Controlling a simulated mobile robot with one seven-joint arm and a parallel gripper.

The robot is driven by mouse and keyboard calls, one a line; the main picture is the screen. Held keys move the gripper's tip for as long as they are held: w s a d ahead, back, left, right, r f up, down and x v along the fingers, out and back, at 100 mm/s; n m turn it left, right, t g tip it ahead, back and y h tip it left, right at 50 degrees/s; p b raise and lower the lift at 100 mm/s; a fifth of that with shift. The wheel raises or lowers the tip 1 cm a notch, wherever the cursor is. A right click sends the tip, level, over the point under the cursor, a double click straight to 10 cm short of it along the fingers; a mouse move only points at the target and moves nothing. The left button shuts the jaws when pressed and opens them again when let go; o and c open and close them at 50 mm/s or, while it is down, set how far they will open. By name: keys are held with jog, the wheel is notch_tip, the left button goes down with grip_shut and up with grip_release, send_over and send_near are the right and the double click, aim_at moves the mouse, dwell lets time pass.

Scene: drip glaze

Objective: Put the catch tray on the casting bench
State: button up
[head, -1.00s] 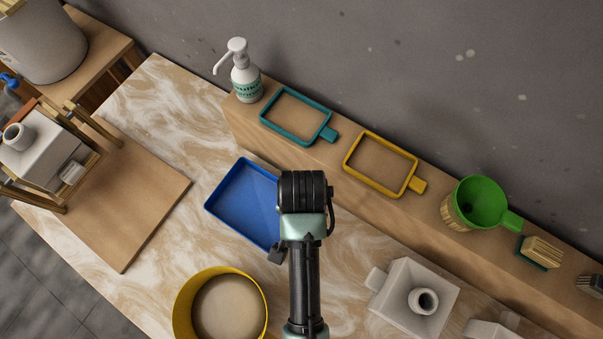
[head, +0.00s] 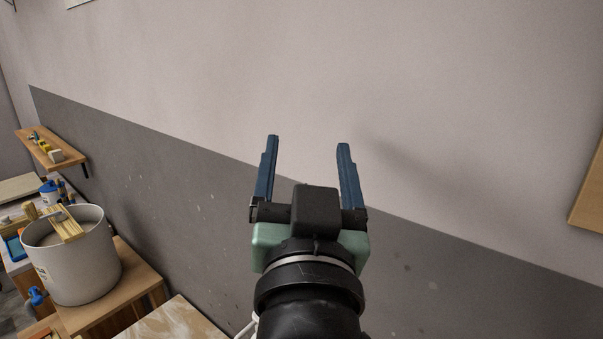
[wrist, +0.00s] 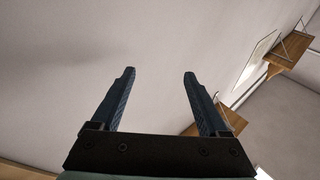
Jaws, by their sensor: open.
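My gripper (head: 308,143) is open and empty, with its two blue fingers spread and pointing up in front of the wall. It also shows in the wrist view (wrist: 160,74), with nothing between the fingers. No catch tray shows in either view now. A corner of the marbled bench top (head: 172,323) shows at the bottom of the head view; the rest of it is out of frame or behind my arm. I cannot tell whether this is the casting bench.
A large grey bucket (head: 75,265) with wooden slats across its top stands on a wooden stand (head: 140,280) at lower left. A wooden wall shelf (head: 50,150) holds small items. A wooden panel (head: 590,205) is at the right edge. The air around my gripper looks clear.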

jog(key=s+r+t, duration=0.3)
jog(key=s+r, duration=0.2)
jog(key=r, duration=0.2)
jog(key=s+r+n+t, duration=0.1)
jog(key=s+r+t, duration=0.2)
jog(key=r, duration=0.5)
jog(key=shift+s+a+n, duration=0.3)
jog(key=shift+s+a, duration=0.1)
jog(key=shift+s, duration=0.5)
